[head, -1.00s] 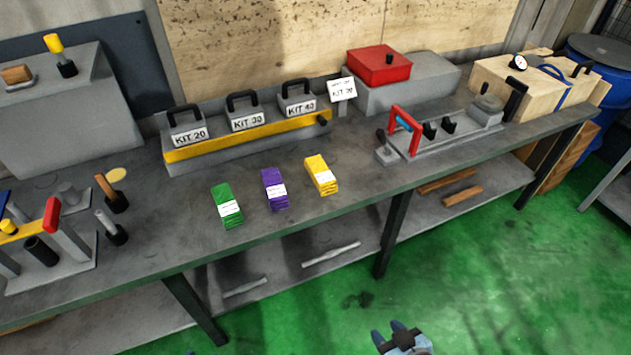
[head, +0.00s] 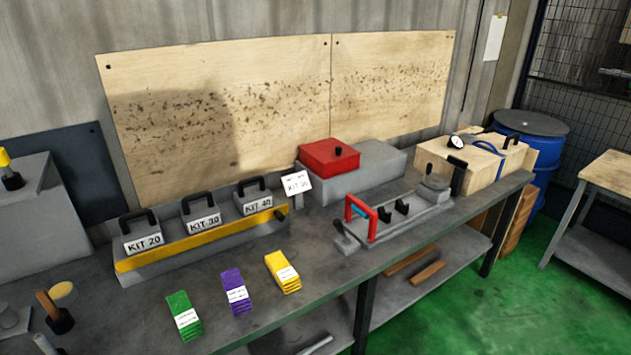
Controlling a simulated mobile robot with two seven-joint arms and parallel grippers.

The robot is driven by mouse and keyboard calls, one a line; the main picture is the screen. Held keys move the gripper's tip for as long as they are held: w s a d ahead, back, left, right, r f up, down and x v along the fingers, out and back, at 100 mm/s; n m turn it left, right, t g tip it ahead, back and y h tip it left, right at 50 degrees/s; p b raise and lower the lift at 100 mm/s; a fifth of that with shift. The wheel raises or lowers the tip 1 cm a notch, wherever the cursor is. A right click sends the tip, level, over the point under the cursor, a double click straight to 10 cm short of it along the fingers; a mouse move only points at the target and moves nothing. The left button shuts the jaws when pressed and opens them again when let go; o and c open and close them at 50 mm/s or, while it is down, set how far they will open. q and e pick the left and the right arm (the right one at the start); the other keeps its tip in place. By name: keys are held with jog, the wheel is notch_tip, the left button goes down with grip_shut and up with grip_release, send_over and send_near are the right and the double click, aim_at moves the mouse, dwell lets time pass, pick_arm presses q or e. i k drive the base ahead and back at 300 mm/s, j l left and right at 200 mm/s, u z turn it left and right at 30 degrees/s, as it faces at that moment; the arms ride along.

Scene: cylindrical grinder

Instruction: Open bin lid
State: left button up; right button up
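A red lid-like block (head: 331,158) with a black knob (head: 338,151) sits on a long grey box (head: 375,168) at the back of the workbench. It looks closed, and no gap shows beneath it. A blue drum (head: 530,135) with a dark, flat top stands on the floor beyond the bench's right end, and its top looks shut. I cannot tell for certain which of these is the bin. Neither of my grippers is in view.
On the workbench (head: 330,270) are a yellow-edged rack (head: 200,240) with three handled kit boxes, green (head: 184,315), purple (head: 236,292) and yellow (head: 282,272) packs, and a fixture with a red handle (head: 360,215). A wooden box (head: 465,165) stands at right. Green floor (head: 500,300) is clear.

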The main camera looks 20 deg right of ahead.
aim_at(327, 151)
jog(key=i+l+u, duration=0.15)
jog(key=l, duration=0.3)
jog(key=i+l+u, duration=0.1)
jog(key=l, duration=0.35)
jog(key=i+l+u, duration=0.15)
jog(key=l, duration=0.35)
jog(key=i+l+u, duration=0.15)
jog(key=l, duration=0.3)
jog(key=k, duration=0.05)
